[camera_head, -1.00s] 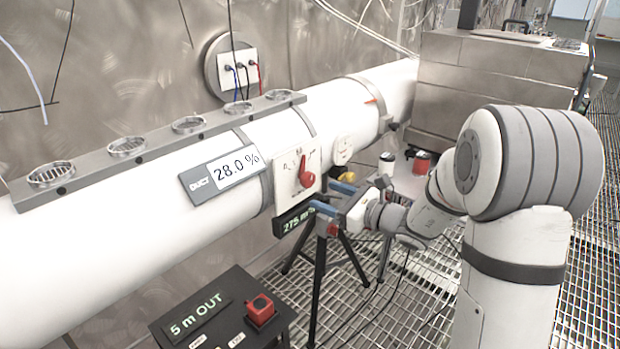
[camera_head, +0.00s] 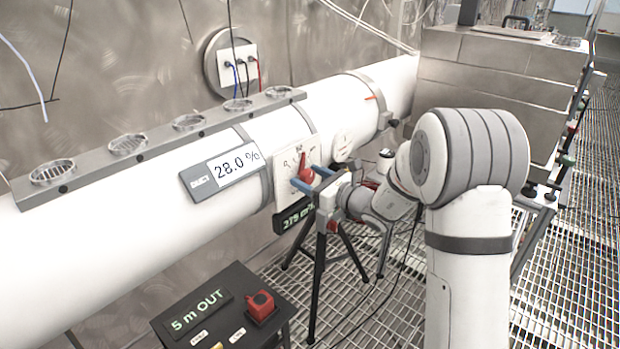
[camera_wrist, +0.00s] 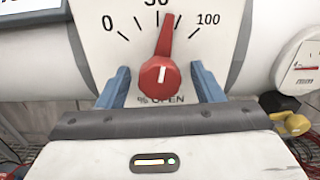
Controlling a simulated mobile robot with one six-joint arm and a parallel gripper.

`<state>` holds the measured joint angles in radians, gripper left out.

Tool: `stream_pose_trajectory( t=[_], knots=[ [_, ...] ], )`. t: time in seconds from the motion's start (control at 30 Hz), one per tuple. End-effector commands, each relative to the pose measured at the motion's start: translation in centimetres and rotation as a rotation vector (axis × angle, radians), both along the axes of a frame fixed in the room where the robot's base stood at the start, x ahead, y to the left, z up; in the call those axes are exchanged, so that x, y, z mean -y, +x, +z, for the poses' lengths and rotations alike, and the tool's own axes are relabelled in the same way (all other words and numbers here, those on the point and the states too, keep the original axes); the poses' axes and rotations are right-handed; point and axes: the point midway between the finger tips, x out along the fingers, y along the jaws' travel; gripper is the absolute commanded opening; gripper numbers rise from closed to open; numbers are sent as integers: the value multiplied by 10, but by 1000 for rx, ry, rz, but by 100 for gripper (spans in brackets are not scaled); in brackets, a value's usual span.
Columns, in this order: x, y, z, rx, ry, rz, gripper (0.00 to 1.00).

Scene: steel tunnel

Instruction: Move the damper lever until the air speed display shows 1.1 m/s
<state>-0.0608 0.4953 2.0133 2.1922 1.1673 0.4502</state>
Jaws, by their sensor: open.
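The damper lever (camera_head: 306,171) is a red pointer knob on a white dial plate (camera_head: 311,149) on the duct. In the wrist view the lever (camera_wrist: 161,73) points up, slightly right of upright, by the mid-scale number, on a 0 to 100 "% OPEN" scale. My gripper (camera_wrist: 160,77) is open, its blue fingers on either side of the knob, with visible gaps. In the head view my gripper (camera_head: 311,178) is at the dial. The green air speed display (camera_head: 296,217) below the dial seems to read 2.75 m/s; its digits are small and partly hidden.
A duct panel (camera_head: 222,170) reads 28.0 %. A black tripod (camera_head: 318,285) stands under my gripper. A round gauge (camera_wrist: 302,68) and yellow knob (camera_wrist: 297,124) lie right of the dial.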

Motion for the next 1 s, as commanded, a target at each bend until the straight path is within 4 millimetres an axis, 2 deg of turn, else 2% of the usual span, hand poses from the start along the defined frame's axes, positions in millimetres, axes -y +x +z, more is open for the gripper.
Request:
stream_pose_trajectory(
  t=[0.07, 0.57, 0.77, 1.0],
  knots=[
    [0, 0, 0, 0, 0, 0, 58],
    [-1, -1, 0, 0, 0, 1, 17],
    [-1, 0, -3, 21, -15, 1, 16],
    [-1, -1, -7, 130, -98, 2, 16]
  ],
)
